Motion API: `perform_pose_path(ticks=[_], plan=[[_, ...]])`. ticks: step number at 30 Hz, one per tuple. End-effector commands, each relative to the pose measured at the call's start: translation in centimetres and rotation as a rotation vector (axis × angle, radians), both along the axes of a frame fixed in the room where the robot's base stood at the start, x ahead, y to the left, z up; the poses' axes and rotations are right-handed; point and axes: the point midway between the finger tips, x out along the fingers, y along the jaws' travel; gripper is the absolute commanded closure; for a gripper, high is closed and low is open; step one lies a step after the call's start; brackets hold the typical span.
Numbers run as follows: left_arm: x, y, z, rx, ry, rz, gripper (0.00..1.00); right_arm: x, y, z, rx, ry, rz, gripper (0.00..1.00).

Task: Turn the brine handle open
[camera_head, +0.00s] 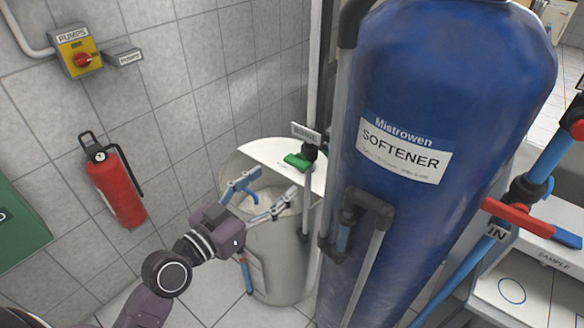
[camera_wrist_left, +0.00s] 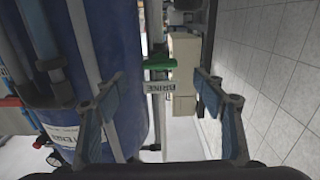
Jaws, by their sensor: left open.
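The green brine handle (camera_head: 298,161) sits on a dark valve on a thin vertical pipe, just left of the blue softener tank. A small BRINE label (camera_head: 305,132) is above it. In the left wrist view the handle (camera_wrist_left: 158,65) lies sideways, ahead of my fingers, with the BRINE label (camera_wrist_left: 158,87) below it. My left gripper (camera_head: 274,183) is open and empty over the pale brine tank, below and left of the handle. Its two blue-padded fingers also show in the left wrist view (camera_wrist_left: 160,80), apart with the handle in line with the gap. I see no contact. My right gripper is not in view.
The softener tank (camera_head: 440,90) fills the right of the handle. The round brine tank (camera_head: 275,255) with a white half lid (camera_head: 268,154) stands below. A red-handled valve (camera_head: 518,218) is at right. A fire extinguisher (camera_head: 115,185) hangs on the tiled wall at left.

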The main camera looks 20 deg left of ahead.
Motion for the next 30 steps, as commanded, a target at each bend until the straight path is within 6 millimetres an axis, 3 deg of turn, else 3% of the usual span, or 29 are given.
perform_pose_path(ticks=[15, 28, 30], plan=[[6.1, -2.2, 0.4, -0.002, -0.003, 0.0, 0.36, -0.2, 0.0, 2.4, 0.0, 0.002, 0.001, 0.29], [7.1, -2.7, 0.1, -0.001, -0.002, -0.001, 0.36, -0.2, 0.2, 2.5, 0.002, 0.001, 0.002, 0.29], [7.1, -2.7, 0.1, -0.001, -0.002, -0.001, 0.43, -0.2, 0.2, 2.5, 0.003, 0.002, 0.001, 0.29]])
